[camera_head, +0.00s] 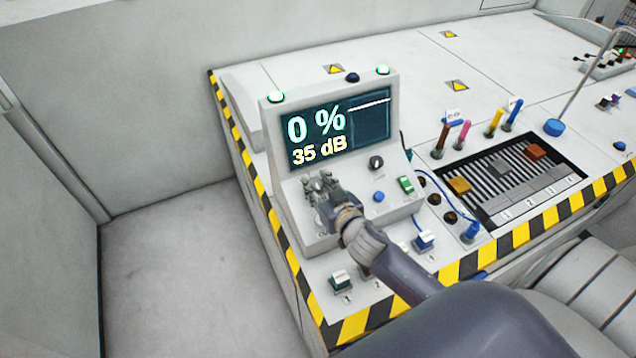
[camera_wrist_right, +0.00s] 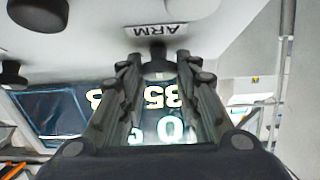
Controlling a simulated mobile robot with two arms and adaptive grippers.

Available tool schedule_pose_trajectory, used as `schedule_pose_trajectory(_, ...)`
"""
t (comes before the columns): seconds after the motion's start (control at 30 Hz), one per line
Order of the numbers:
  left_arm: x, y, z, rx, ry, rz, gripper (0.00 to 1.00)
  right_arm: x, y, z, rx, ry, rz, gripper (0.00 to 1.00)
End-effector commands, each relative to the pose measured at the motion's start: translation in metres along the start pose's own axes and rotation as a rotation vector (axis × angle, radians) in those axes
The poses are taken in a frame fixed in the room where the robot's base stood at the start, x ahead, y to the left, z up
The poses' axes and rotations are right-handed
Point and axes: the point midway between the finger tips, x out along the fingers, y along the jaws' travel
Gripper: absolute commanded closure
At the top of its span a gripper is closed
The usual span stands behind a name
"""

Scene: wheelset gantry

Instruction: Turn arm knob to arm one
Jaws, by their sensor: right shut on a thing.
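The control box carries a screen (camera_head: 335,125) reading 0 % and 35 dB. My right gripper (camera_head: 317,187) is at the lower left of the box's sloped face, below the screen. In the right wrist view, my gripper (camera_wrist_right: 158,68) has its two fingers on either side of a dark knob (camera_wrist_right: 158,73), just by an upside-down label reading ARM (camera_wrist_right: 157,30). The gripper is shut on this arm knob. In the head view the knob is hidden behind the gripper, and I cannot tell its setting. My left gripper is not in view.
Another black knob (camera_head: 376,162), a blue button (camera_head: 379,197) and a green switch (camera_head: 406,184) sit to the right on the box. Numbered switches (camera_head: 341,280) stand on the desk in front. A slider panel (camera_head: 478,215) lies to the right.

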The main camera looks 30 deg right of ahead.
Motion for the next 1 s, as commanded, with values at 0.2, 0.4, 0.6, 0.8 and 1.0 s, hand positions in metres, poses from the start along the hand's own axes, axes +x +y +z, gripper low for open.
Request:
schedule_pose_trajectory(0.2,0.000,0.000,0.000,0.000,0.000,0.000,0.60,0.000,0.000,0.002,-0.006,-0.004,-0.004,0.93)
schedule_pose_trajectory(0.4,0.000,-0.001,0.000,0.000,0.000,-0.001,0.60,0.000,0.000,0.002,-0.006,-0.004,-0.004,0.67)
schedule_pose_trajectory(0.6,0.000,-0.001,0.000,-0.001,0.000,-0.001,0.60,0.000,0.000,0.002,-0.005,-0.003,-0.004,0.51)
schedule_pose_trajectory(0.8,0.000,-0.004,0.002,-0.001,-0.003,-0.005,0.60,0.000,0.000,0.001,-0.004,-0.002,-0.004,0.51)
schedule_pose_trajectory(1.0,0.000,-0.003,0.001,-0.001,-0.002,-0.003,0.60,-0.016,0.000,0.002,-0.004,-0.003,-0.004,0.51)
